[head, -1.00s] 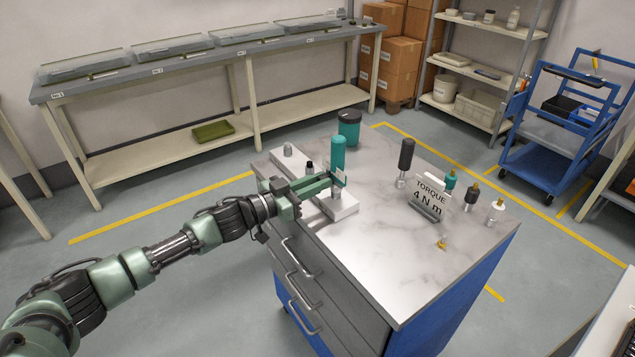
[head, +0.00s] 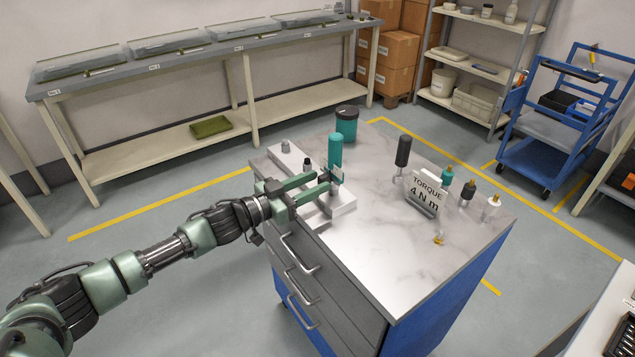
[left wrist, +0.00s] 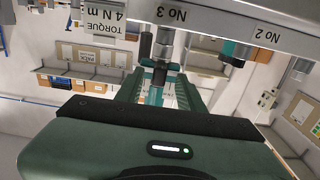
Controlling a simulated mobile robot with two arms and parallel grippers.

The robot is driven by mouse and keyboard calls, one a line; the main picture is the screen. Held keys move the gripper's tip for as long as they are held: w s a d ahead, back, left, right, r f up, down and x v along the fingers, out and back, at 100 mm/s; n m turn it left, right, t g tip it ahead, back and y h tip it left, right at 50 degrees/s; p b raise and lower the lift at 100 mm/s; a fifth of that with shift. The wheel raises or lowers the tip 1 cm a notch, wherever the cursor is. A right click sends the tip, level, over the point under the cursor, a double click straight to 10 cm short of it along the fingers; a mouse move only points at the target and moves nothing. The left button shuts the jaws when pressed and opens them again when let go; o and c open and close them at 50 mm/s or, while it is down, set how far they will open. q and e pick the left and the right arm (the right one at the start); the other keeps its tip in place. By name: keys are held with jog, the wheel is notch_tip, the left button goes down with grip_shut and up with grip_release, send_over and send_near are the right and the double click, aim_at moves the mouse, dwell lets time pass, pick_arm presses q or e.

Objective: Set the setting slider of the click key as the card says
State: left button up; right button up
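The card (head: 426,191) on the cabinet top reads "TORQUE 4 N m"; it also shows upside down in the left wrist view (left wrist: 104,22). A tool with a teal handle (head: 335,149), seemingly the click key, stands upright at the near end of a white rack (head: 341,203). My left gripper (head: 328,183) is at its lower part, its fingers apart with a gap between them. In the left wrist view a grey shaft (left wrist: 164,42) stands between the fingers, beside the label "No 3". The slider and its scale are too small to read. My right gripper is not in view.
A dark-handled tool (head: 403,152) stands beside the card, with several small capped pieces (head: 467,192) to the right. A teal jar with a dark lid (head: 346,124) stands behind the rack. The front of the cabinet top (head: 385,265) is clear.

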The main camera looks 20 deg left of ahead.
pick_arm(q)
jog(key=b+v, duration=0.1)
jog(key=v, duration=0.5)
jog(key=shift+s, duration=0.2)
jog(key=shift+a, duration=0.1)
dwell(0.9)
